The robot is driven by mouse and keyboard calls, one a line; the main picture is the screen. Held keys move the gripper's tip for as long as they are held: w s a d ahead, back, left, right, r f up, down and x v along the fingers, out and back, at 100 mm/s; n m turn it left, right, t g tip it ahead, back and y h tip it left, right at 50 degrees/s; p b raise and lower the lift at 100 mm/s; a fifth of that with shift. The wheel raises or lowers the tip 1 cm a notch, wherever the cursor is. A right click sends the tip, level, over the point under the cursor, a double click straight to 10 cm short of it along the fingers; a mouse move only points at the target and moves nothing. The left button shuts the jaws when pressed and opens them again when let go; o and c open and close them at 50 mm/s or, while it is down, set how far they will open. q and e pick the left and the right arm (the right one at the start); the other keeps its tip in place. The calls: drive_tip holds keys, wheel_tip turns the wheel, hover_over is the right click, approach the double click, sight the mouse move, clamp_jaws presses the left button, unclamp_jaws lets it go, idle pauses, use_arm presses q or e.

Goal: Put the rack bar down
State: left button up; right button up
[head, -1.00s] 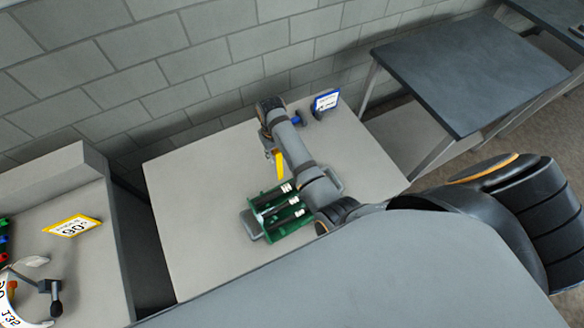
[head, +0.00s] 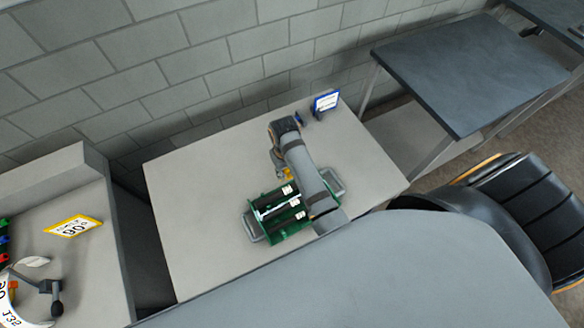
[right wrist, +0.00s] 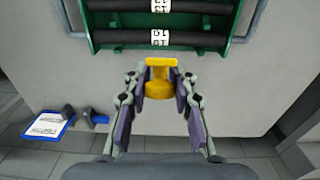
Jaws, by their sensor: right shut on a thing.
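My right gripper (head: 282,173) reaches over the light table from the right, just behind the green rack (head: 270,229). In the head view the yellow piece (head: 287,173) is mostly hidden by my arm. The green rack holds several black bars (right wrist: 160,37) with white labels and has grey handles at its ends. I cannot tell whether the yellow piece touches the table or the rack. My left gripper is out of view.
A blue-framed sign (head: 326,101) and a small blue-and-dark object (head: 299,118) stand at the table's far right corner. The left part of the light table (head: 190,200) is clear. A yellow-framed sign (head: 73,226) lies on the left bench. A dark table (head: 470,70) stands at right.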

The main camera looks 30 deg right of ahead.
sight(303, 220)
drive_tip(key=s+f, duration=0.5)
drive_tip(key=s, duration=0.3)
drive_tip(key=shift+d, duration=0.2)
idle(0.5)
drive_tip(key=shift+s+d+f, duration=0.1)
drive_tip(key=shift+s+f, duration=0.2)
drive_tip(key=shift+f, duration=0.25)
drive_tip(key=shift+s+d+f, duration=0.1)
drive_tip(key=shift+s+f, duration=0.15)
drive_tip(key=shift+f, duration=0.25)
drive_tip(key=shift+s+d+f+b, duration=0.1)
drive_tip(key=shift+s+f+b, duration=0.3)
drive_tip(key=shift+f, duration=0.6)
drive_tip(key=shift+s+a+f+b, duration=0.15)
drive_tip(key=shift+s+f, duration=0.35)
drive_tip(key=shift+f, duration=0.55)
drive_tip(key=shift+s+d+f+b, duration=0.15)
drive_tip(key=shift+s+f+b, duration=0.25)
drive_tip(key=shift+f, duration=0.6)
drive_tip(key=shift+c, duration=0.3)
drive_tip(key=o, duration=0.9)
drive_tip(key=shift+s, duration=0.1)
drive_tip(key=shift+o, duration=0.2)
